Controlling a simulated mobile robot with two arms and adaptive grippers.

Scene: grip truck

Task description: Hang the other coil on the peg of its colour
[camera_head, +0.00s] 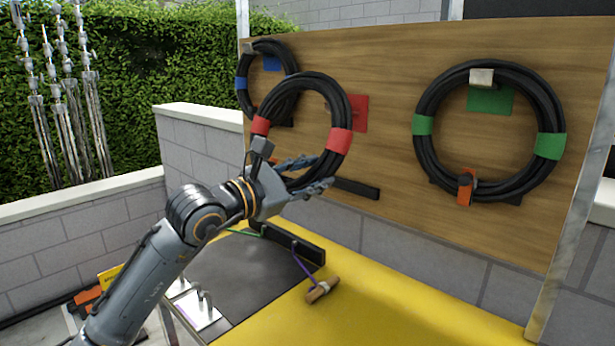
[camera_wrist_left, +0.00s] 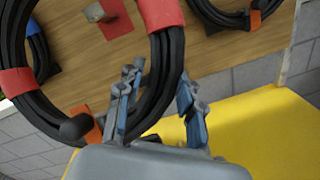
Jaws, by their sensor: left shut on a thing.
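My left gripper (camera_head: 308,175) is shut on the lower part of a black coil with red tape bands (camera_head: 340,141). It holds the coil upright in front of the wooden board, near the red square (camera_head: 361,112). In the left wrist view the coil (camera_wrist_left: 167,75) passes between the fingers (camera_wrist_left: 160,100). There a pale peg (camera_wrist_left: 95,12) and the red square (camera_wrist_left: 115,20) show through the coil's ring; whether the peg bears the coil I cannot tell. A coil with green bands (camera_head: 549,146) hangs on the pale peg (camera_head: 481,77) at the green square (camera_head: 490,100). My right gripper is not in view.
A blue-banded coil (camera_head: 241,84) hangs at the board's left by a blue square (camera_head: 272,63), partly behind the red-banded coil. Below is a yellow surface (camera_head: 400,310) with a wooden-handled tool (camera_head: 322,290). A metal post (camera_head: 568,235) edges the board (camera_head: 400,150).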

